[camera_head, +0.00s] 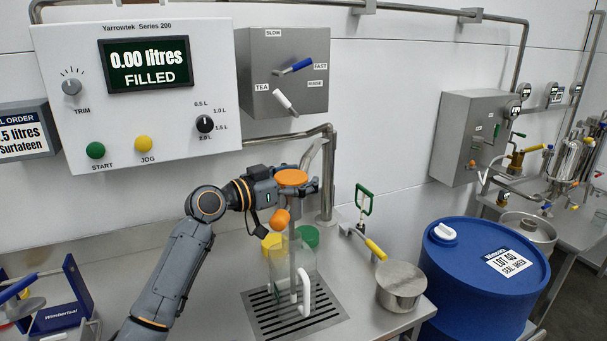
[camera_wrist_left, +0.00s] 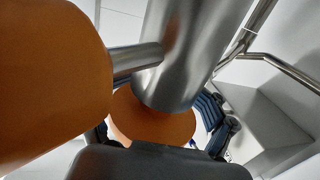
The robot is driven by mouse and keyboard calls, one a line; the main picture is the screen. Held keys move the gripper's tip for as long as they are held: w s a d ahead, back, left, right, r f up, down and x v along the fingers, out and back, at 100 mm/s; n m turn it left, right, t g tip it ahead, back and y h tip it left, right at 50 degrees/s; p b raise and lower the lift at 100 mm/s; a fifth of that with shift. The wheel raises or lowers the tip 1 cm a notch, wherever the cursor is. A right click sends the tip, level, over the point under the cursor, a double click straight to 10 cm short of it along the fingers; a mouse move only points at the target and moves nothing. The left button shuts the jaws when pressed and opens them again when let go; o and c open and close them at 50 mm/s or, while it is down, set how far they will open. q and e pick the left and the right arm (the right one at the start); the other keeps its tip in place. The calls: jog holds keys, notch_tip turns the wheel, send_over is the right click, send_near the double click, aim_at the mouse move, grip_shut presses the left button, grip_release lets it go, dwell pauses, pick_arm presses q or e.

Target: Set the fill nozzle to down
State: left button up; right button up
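The fill nozzle (camera_head: 292,245) is a grey tube hanging upright, its lower end inside a clear jug (camera_head: 308,262) with a white handle. An orange disc (camera_head: 291,177) and an orange knob (camera_head: 280,218) sit at its top. In the left wrist view, the steel cylinder (camera_wrist_left: 185,50) stands over the orange disc (camera_wrist_left: 150,120), and a large orange shape (camera_wrist_left: 50,75) fills the left. My left gripper (camera_head: 304,186) is at the disc, fingers to either side of it. Contact is hidden, so I cannot tell if they grip. My right gripper is not in view.
The jug stands on a drain grate (camera_head: 272,318). A filler panel (camera_head: 140,140) reading 0.00 litres FILLED is on the wall behind. Yellow and green lids (camera_head: 307,236), a steel pot (camera_head: 401,287) and a blue drum (camera_head: 470,300) are nearby. A bent pipe (camera_head: 328,175) stands behind the gripper.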

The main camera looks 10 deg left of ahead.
pick_arm(q)
jog(key=shift+r, duration=0.2)
jog(key=shift+s, duration=0.15)
jog(key=v, duration=1.2)
jog(key=shift+f, duration=0.15)
